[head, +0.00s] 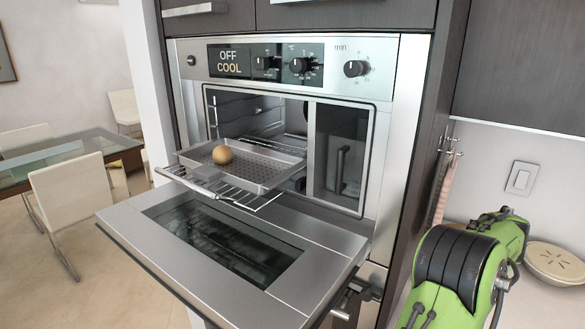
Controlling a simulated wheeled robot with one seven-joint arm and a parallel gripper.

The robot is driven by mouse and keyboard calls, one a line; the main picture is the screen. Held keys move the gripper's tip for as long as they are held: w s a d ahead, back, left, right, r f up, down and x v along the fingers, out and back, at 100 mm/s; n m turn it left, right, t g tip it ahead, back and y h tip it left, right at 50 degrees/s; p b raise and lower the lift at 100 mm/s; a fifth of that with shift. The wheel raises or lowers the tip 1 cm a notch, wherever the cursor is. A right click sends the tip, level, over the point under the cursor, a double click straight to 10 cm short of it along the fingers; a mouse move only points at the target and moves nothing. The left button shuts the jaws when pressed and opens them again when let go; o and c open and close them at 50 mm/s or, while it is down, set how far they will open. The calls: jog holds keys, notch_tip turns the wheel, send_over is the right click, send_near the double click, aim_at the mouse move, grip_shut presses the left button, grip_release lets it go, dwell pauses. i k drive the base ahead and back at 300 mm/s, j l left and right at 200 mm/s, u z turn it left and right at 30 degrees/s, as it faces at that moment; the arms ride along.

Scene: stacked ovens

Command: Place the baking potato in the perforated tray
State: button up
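The baking potato (222,154), small, round and tan, rests in the perforated tray (262,177), toward its left side. The grey metal tray sits on a wire rack (235,195) that is pulled partly out of the open oven. My gripper is not in view. Only green and black links of my arm show at the lower right, well away from the tray and potato.
The oven door (215,250) is folded down and juts out below the rack. The control panel (265,65) reads OFF and COOL. A glass table (60,160) and chairs stand at left.

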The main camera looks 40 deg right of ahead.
aim_at(239, 173)
jog(key=i+j+z, duration=0.3)
jog(key=j, duration=0.15)
jog(key=i+j+z, duration=0.1)
jog(key=j+z, duration=0.2)
jog(key=j, duration=0.2)
jog(key=i+j+z, duration=0.1)
jog(key=j+z, duration=0.2)
jog(key=j, duration=0.25)
jog(key=i+j+z, duration=0.1)
jog(key=j+z, duration=0.25)
jog(key=j, duration=0.2)
